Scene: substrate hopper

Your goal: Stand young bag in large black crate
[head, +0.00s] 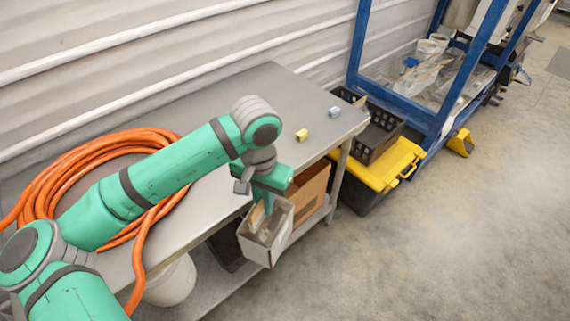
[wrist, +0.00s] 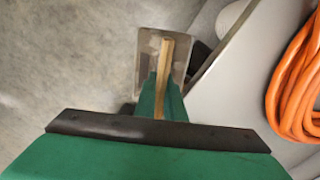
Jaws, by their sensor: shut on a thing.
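My gripper (head: 262,205) is in front of the table's edge, pointing down. It is shut on the young bag (head: 258,249), a pale, box-shaped bag with a greyish open top. The bag hangs roughly upright in the air, slightly tilted. In the wrist view the bag (wrist: 181,68) lies beyond the fingertips, with a tan strip (wrist: 165,58) running from it to between the fingers.
A cardboard box (head: 310,190) sits beneath. Floor at right is clear.

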